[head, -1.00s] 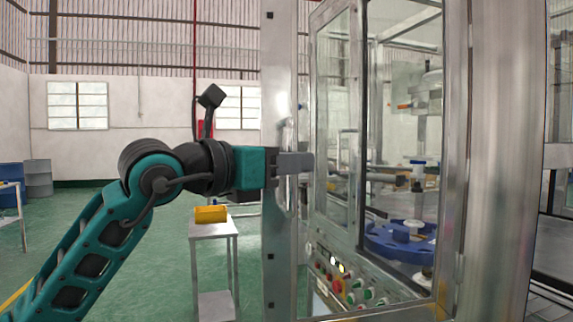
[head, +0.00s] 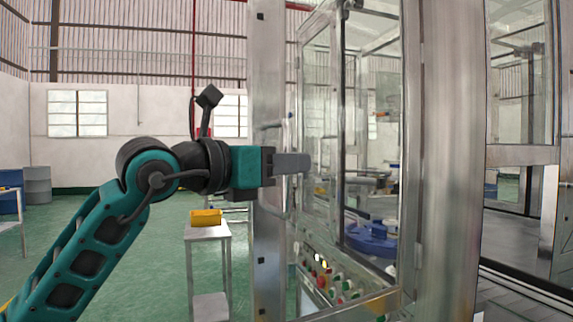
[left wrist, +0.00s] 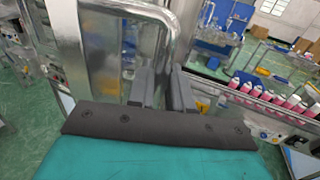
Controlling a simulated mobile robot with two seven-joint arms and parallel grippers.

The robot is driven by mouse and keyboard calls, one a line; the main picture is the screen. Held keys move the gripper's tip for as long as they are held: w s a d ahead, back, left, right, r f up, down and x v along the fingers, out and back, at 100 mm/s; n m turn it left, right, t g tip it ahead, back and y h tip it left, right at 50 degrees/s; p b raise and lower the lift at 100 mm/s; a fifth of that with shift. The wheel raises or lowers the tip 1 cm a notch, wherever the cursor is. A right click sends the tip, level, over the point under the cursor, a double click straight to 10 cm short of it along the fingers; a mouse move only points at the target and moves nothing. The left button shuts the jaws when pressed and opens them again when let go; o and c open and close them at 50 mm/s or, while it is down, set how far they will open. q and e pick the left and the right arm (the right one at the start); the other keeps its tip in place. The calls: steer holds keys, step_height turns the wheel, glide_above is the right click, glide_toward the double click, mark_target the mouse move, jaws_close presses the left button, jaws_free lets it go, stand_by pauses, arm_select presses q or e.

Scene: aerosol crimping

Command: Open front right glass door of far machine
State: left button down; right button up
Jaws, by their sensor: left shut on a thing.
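The far machine's door handle is a bent metal bar (head: 275,126) beside a tall metal frame strip (head: 268,70). My left gripper (head: 305,163) reaches in from the left and is shut on this handle. In the left wrist view the bar (left wrist: 135,9) bends down to my left gripper's fingers (left wrist: 164,88). The fingers hide part of the bar. Glass in metal framing (head: 318,110) stands just right of the handle. How far the door stands open is hard to tell. My right gripper is in neither view.
A control panel with coloured buttons (head: 330,280) and a blue round part (head: 370,238) are right of the handle. A small table (head: 208,233) with a yellow bin (head: 206,217) stands behind. Several pink-and-white cans (left wrist: 265,97) line the wrist view's right side.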

arm_select(q)
steer(key=shift+s+d, duration=0.15)
steer(key=shift+s, duration=0.05)
stand_by(0.3)
steer(key=c, duration=1.2)
jaws_free()
steer(key=b+v, duration=0.2)
steer(key=v, duration=1.1)
